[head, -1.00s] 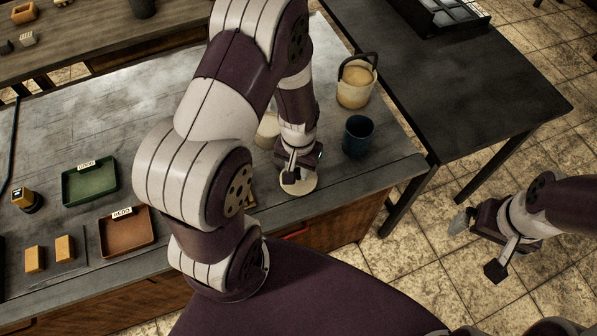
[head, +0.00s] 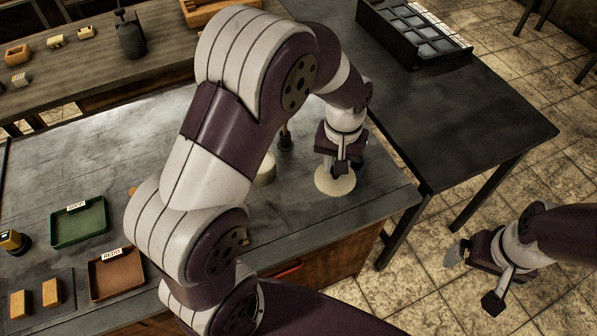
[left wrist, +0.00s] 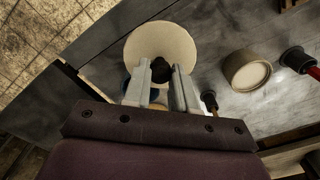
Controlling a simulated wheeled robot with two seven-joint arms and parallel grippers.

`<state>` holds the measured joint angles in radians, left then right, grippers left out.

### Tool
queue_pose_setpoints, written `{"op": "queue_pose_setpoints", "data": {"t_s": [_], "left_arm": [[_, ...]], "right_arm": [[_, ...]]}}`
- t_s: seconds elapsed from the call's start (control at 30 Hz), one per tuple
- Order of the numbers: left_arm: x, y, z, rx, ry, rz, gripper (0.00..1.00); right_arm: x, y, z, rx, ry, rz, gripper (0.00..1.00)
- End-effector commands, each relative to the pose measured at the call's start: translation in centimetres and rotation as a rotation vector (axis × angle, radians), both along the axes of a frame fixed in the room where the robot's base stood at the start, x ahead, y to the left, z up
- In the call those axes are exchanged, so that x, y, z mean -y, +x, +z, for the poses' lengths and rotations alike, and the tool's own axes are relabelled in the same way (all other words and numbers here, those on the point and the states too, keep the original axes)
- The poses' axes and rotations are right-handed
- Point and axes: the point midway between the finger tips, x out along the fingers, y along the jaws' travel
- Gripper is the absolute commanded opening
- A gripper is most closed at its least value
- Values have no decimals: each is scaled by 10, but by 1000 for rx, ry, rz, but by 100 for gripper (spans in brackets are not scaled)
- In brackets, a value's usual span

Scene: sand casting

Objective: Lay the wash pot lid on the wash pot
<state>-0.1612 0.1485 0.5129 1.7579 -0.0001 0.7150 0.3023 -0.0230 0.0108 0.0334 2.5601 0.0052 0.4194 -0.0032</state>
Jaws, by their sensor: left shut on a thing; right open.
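The wash pot lid (head: 335,181) is a flat cream disc with a dark knob. In the left wrist view the lid (left wrist: 160,42) lies beyond my left gripper (left wrist: 162,72), whose fingers are shut on the knob. In the head view my left gripper (head: 340,166) is above the disc, near the bench's right end. A sliver of a blue pot (head: 364,151) shows behind the gripper; the rest is hidden. A low cream pot (left wrist: 247,71) stands apart from the lid; it shows partly in the head view (head: 266,170). Which pot is the wash pot, I cannot tell. My right gripper (head: 475,276) is open and empty over the floor.
A dark brush (head: 285,140) stands by the cream pot. Green (head: 80,224) and brown (head: 117,276) trays lie at the bench's left. A dark table (head: 460,120) with a black rack (head: 413,38) stands right. My left arm hides much of the bench.

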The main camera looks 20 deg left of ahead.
Motion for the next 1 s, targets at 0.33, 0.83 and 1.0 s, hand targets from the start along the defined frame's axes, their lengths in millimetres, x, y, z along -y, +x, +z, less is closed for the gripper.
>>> {"op": "queue_pose_setpoints", "data": {"t_s": [0.33, 0.83, 1.0], "left_arm": [[-91, 28, 49, 25, 5, 57, 0], [-187, 8, -3, -9, 3, -59, 0], [-206, 6, -18, -8, 3, -62, 0]], "right_arm": [[0, 0, 7, 0, 0, 0, 100], [0, 0, 20, 0, 0, 0, 100], [0, 0, 22, 0, 0, 0, 100]]}}
